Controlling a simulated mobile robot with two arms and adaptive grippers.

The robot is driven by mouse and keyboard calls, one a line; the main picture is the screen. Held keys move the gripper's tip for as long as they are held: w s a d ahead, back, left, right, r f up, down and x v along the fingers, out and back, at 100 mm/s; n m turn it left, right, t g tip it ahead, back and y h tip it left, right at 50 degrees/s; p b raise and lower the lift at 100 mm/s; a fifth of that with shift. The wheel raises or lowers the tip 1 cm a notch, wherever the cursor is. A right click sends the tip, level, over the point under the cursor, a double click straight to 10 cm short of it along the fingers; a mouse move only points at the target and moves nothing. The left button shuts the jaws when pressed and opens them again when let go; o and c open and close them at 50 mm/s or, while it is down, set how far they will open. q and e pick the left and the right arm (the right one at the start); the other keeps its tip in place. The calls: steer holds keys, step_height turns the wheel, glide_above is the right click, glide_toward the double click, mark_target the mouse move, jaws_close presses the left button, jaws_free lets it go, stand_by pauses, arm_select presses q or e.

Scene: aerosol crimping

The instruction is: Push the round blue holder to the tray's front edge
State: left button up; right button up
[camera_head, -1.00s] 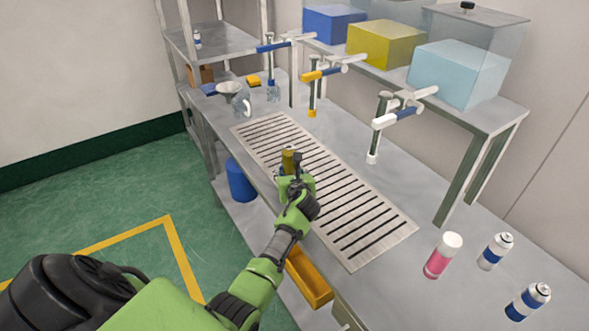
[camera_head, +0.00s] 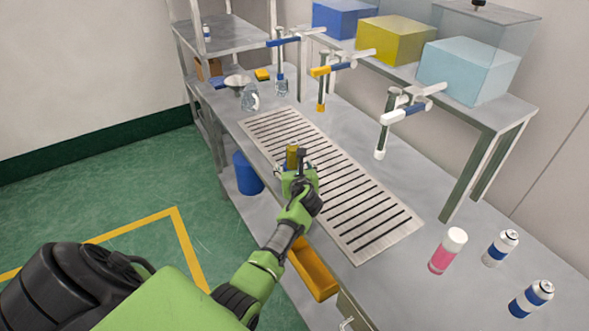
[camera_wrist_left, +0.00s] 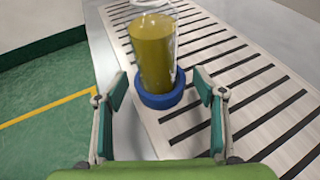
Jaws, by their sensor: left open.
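The round blue holder (camera_wrist_left: 161,97) is a ring around the base of an upright clear vessel with yellow-olive content (camera_wrist_left: 154,50). In the left wrist view it sits at the left edge of the slotted metal tray (camera_wrist_left: 215,70), seeming to overlap that edge. In the head view the yellow vessel (camera_head: 292,156) shows just beyond my left gripper (camera_head: 298,170), which hides most of the holder. In the left wrist view my left gripper (camera_wrist_left: 160,90) is open, one finger on each side of the holder. Contact with the fingers is unclear. My right gripper is out of view.
A glass jug (camera_head: 250,97) stands at the far left. Dispensing arms (camera_head: 388,120) hang over the bench's back. A yellow bin (camera_head: 314,272) is below the front edge.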

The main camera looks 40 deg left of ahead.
arm_select(q)
steer(key=v, duration=1.2)
steer(key=shift+w, duration=0.1)
